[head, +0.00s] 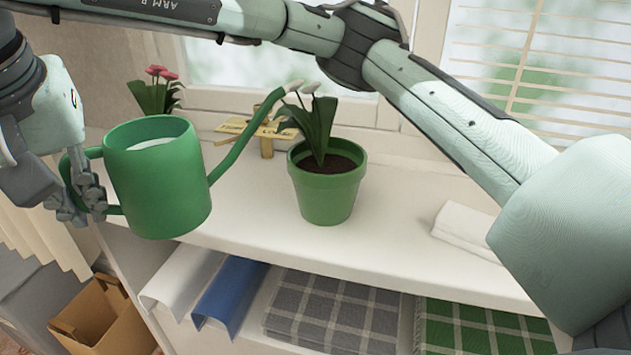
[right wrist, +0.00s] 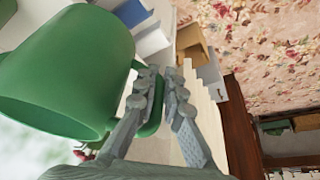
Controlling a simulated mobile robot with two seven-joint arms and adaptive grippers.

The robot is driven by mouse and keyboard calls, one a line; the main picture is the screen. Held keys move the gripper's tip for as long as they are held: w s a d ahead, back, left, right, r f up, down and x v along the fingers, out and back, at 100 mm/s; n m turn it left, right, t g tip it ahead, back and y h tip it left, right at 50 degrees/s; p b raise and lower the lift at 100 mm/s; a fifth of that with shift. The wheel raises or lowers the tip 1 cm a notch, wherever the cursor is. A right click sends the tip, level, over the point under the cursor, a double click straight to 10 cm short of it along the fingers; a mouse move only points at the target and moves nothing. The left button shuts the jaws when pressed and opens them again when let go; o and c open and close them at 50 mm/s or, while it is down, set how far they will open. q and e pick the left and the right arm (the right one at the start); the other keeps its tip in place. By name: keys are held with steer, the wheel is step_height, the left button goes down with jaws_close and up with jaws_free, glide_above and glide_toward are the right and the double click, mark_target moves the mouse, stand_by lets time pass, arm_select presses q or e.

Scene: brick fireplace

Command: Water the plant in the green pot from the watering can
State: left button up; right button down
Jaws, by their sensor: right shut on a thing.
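The green watering can (head: 160,185) is held up at the left of the head view, nearly upright with a slight lean. Pale liquid shows in its open top. Its long spout rises right, and its tip overlaps the top of the plant in the green pot (head: 327,197). That pot stands on the white sill with dark soil and a leafy plant (head: 318,130). My right gripper (head: 88,195) is shut on the can's handle, also seen in the right wrist view (right wrist: 158,100) with the can (right wrist: 75,70). My left gripper is out of view.
A plant with pink flowers (head: 155,92) stands behind the can. A small wooden sign (head: 266,140) is behind the green pot. A folded white cloth (head: 468,230) lies right on the sill (head: 395,235). Folded cloths (head: 330,312) fill the shelf below; a cardboard box (head: 100,320) is lower left.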

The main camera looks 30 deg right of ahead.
mark_target(63, 169)
steer(key=shift+r, duration=0.15)
steer(key=shift+r+p, duration=0.65)
steer(key=shift+r, duration=0.75)
